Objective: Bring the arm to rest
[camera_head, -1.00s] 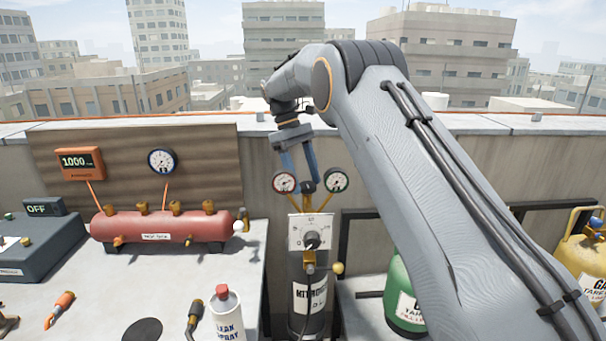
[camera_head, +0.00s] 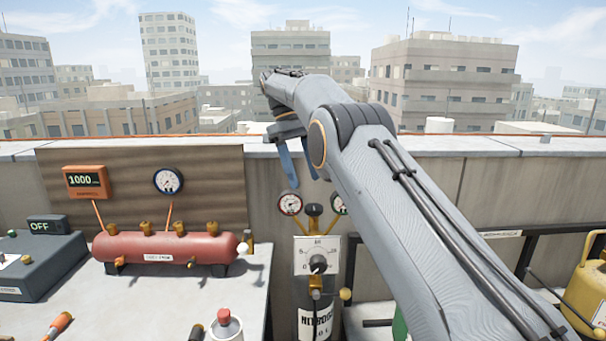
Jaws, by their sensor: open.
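My gripper (camera_head: 300,166) is at the upper middle of the head view, with its two blue fingers apart and nothing seen between them. It hangs from the far end of my grey arm, which reaches in from the lower right. The fingers point down, above and just behind the top of the dark nitrogen cylinder (camera_head: 315,321) in the picture. I cannot tell the exact gap between the fingers and the gauges. My arm hides part of the right gauge (camera_head: 337,203).
A red manifold (camera_head: 165,248) with brass fittings lies on the left bench (camera_head: 150,300). A spray can (camera_head: 226,327) stands at its front. The round left gauge (camera_head: 290,203) is close below the fingers. A yellow tank (camera_head: 585,290) is at far right. A parapet wall runs behind.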

